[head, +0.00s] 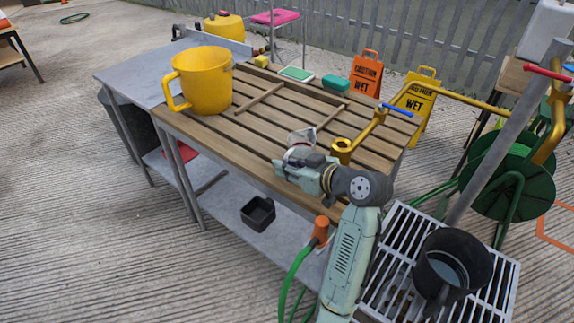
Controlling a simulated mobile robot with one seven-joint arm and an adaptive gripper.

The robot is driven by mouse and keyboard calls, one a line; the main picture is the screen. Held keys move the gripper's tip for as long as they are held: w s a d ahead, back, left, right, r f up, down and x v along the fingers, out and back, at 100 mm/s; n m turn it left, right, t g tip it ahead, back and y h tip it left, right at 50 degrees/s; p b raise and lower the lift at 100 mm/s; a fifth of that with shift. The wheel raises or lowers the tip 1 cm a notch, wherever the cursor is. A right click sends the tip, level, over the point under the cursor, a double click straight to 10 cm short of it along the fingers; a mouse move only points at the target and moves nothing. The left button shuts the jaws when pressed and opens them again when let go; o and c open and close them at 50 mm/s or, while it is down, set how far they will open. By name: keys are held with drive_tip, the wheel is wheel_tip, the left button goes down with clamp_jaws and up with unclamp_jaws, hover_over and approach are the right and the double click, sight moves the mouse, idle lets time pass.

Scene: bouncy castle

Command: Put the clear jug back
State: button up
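A small clear, see-through vessel (301,138), which looks like the clear jug, shows just behind my wrist at the near right part of the slatted wooden tabletop (195,133). Its lower part is hidden by my arm. My gripper (291,160) is right at it, but the fingers are mostly hidden by the wrist. I cannot tell whether they touch or hold the jug, or whether it stands on the slats.
A big yellow jug (206,82) stands on the tabletop's left part. A brass tap (342,147) is close right of my gripper. A black jug (453,268) stands on the metal grate (392,250). Loose wooden strips (260,98) lie on the slats. A black tub (258,213) is on the lower shelf.

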drive_tip(key=shift+o, duration=0.8)
drive_tip(key=shift+r, duration=0.15)
